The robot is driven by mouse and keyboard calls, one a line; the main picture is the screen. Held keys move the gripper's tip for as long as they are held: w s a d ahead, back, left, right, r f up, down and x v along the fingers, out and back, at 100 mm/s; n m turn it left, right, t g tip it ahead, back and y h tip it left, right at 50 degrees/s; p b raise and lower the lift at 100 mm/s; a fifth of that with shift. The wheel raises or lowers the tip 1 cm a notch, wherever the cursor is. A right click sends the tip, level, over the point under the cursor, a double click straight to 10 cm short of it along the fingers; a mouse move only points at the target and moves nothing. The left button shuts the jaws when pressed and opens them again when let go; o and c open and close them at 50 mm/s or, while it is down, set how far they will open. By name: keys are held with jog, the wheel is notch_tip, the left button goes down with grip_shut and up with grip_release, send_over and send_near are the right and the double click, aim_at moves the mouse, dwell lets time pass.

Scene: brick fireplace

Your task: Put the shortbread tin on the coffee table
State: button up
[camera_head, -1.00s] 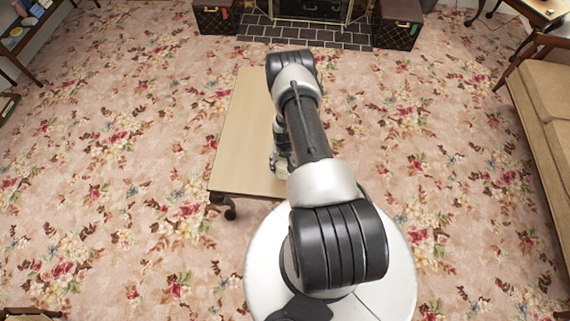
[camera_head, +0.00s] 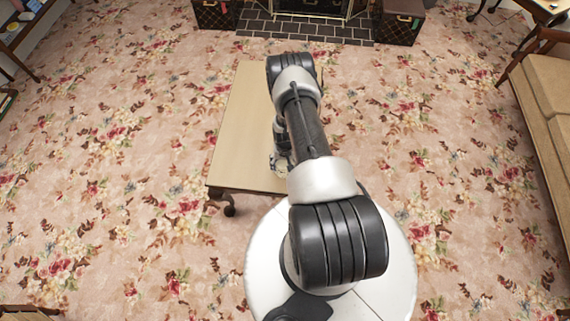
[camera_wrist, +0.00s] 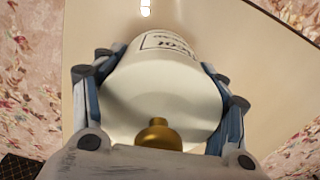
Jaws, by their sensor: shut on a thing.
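The coffee table (camera_head: 236,130) is a pale wooden top with dark curved legs, in front of my base in the head view. A white cylindrical tin with dark lettering (camera_wrist: 165,95), seemingly the shortbread tin, fills the middle of the wrist view. A small brass knob (camera_wrist: 157,134) shows in front of its near end. My gripper (camera_wrist: 158,64) is shut on the tin, with fingers on both its sides. The pale table top lies behind it. I cannot tell whether the tin touches the table. In the head view my arm hides most of the gripper and tin.
A brown sofa (camera_head: 548,95) stands at the right. Dark patterned cases (camera_head: 400,22) flank the brick hearth (camera_head: 305,27) at the back. Shelves (camera_head: 22,30) stand at the upper left. Flowered carpet (camera_head: 110,150) is open on both sides of the table.

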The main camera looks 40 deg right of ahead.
jog(key=shift+f+b, duration=0.35)
jog(key=o, duration=1.7)
jog(key=shift+c, duration=0.2)
jog(key=shift+r, duration=0.1)
notch_tip(320, 180, up, 12)
jog(key=shift+f, duration=0.1)
